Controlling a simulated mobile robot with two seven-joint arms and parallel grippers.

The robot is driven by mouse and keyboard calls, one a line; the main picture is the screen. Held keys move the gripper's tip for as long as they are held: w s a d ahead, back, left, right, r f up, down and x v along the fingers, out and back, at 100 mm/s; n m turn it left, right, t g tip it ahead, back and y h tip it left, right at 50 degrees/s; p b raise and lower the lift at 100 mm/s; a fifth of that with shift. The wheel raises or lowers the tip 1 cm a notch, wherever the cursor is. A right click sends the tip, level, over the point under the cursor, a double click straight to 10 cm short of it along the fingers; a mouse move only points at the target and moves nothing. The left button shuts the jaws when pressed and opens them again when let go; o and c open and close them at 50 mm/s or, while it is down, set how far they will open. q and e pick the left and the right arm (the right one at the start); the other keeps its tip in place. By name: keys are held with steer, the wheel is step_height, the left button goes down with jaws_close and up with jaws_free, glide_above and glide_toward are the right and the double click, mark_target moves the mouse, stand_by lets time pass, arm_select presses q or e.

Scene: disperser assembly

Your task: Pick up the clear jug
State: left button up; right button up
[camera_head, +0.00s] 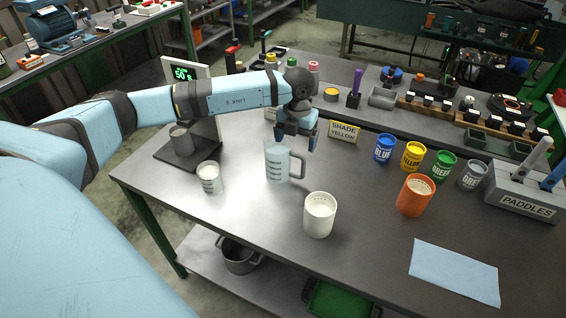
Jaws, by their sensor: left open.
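The clear jug (277,164) stands upright on the metal table, left of the middle. It is translucent, with white measuring marks on its side and a grey handle on its right. My left gripper (299,138) is above and just behind the handle, pointing down. It is open, its fingers near the top of the jug and handle; I cannot tell whether they touch it. My right gripper is not in view.
A small clear beaker (209,178) and a scale (188,151) stand left of the jug. A white cup (319,215) is close in front at right. An orange cup (414,196), colour cans and a paddle holder (522,196) are further right. A blue cloth (455,272) lies front right.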

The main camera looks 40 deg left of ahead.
arm_select(q)
steer(key=p, duration=0.1)
glide_above(296, 175)
step_height(296, 175, down, 8)
steer(key=shift+w+f, duration=0.1)
steer(key=shift+f, duration=0.15)
steer(key=c, duration=1.3)
steer(key=shift+r, duration=0.1)
steer(key=shift+c, duration=0.3)
steer(key=shift+r, duration=0.2)
